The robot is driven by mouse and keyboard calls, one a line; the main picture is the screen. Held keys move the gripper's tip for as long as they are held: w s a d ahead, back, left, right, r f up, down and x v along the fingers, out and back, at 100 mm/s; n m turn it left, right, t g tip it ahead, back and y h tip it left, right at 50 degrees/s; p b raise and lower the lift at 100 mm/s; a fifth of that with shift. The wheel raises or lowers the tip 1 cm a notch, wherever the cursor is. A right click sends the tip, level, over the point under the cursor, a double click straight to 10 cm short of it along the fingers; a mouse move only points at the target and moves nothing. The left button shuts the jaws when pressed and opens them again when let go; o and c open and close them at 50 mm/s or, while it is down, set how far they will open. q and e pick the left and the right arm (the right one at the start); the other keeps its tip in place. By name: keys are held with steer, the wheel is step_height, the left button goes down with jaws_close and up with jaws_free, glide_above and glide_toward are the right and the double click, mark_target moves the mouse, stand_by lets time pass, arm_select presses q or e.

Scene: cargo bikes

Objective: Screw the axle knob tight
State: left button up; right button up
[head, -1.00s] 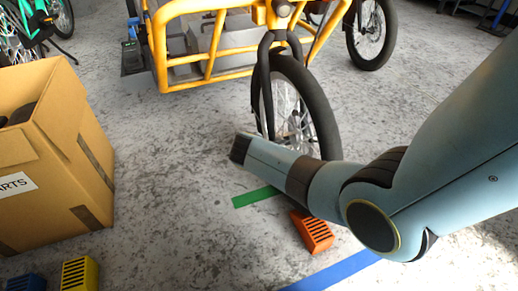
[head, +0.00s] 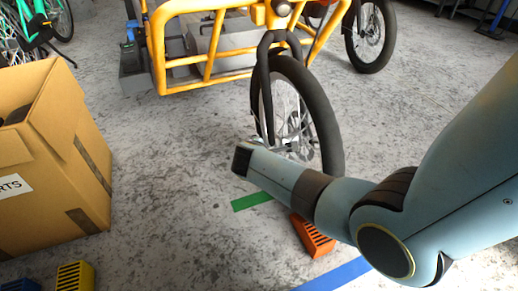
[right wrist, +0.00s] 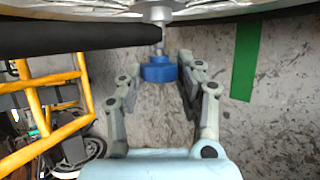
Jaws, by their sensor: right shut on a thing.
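The blue axle knob (right wrist: 159,72) sits at the end of the metal axle (right wrist: 159,42), below the wheel hub (right wrist: 158,13) in the right wrist view. My right gripper (right wrist: 157,76) has its two fingers on either side of the knob and is shut on it. In the head view my right arm reaches in from the right to the bike's front wheel (head: 326,130); the knob and fingers cannot be made out there. My left gripper is in neither view.
The yellow cargo bike frame (head: 207,70) stands behind the wheel. A cardboard parts box (head: 60,150) is at the left. An orange block (head: 312,236) lies under my right arm, near green (head: 252,200) and blue (head: 335,274) floor tape. The floor between box and wheel is clear.

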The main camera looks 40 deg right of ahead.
stand_by(0.7)
steer(key=o, duration=1.2)
steer(key=shift+c, duration=0.2)
steer(key=v, duration=0.7)
steer(key=shift+s+r, duration=0.15)
steer(key=shift+s, duration=0.05)
steer(key=shift+a, duration=0.15)
